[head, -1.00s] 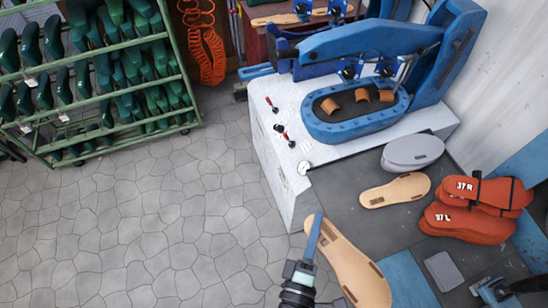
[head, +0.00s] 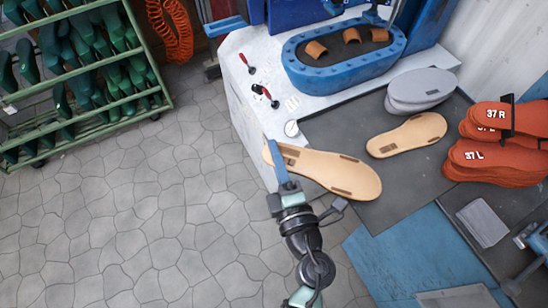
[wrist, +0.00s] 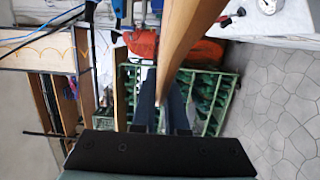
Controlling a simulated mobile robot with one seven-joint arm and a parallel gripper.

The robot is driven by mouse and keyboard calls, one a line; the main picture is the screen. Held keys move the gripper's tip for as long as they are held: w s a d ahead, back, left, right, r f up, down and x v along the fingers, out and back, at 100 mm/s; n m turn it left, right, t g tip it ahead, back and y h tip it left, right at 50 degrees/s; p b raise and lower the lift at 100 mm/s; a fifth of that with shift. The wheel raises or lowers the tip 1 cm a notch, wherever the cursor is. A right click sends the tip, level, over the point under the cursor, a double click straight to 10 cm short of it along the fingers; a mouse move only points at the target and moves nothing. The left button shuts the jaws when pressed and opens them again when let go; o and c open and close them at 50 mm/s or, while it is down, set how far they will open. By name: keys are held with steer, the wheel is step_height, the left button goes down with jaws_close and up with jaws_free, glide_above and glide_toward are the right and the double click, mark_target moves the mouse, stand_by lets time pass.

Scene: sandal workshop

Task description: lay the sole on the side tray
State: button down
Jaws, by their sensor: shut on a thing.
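My gripper (head: 272,152) is shut on a tan sole (head: 335,172) near its left end. The sole reaches out to the right, over the near edge of the dark grey surface (head: 400,185); I cannot tell its exact height. In the wrist view the sole (wrist: 180,45) shows edge-on between my two dark fingers (wrist: 162,105). A second tan sole (head: 407,135) lies flat on the dark grey surface. No part is clearly marked as the side tray; this dark surface beside the white machine top may be it.
The blue oval press bed (head: 300,70) holds several brown pieces. A white machine top with red levers (head: 243,58) is at left. A green rack (head: 85,75) stands beyond open floor.

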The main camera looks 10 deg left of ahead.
steer(key=w+d+f+b, duration=0.2)
steer(key=f+b, duration=0.1)
steer(key=w+d+f+b, duration=0.1)
steer(key=d+b, duration=0.1)
steer(key=shift+f, duration=0.2)
steer(key=shift+w+d+f+b, duration=0.15)
steer(key=shift+d+f+b, duration=0.15)
steer(key=shift+b, duration=0.25)
steer(key=shift+r, duration=0.1)
steer(key=shift+f, duration=0.35)
steer(key=c, duration=0.6)
jaws_free()
steer(key=shift+c, duration=0.2)
steer(key=p+v, duration=0.1)
steer(key=v, duration=0.7)
steer(key=shift+p, duration=0.35)
stand_by(1.2)
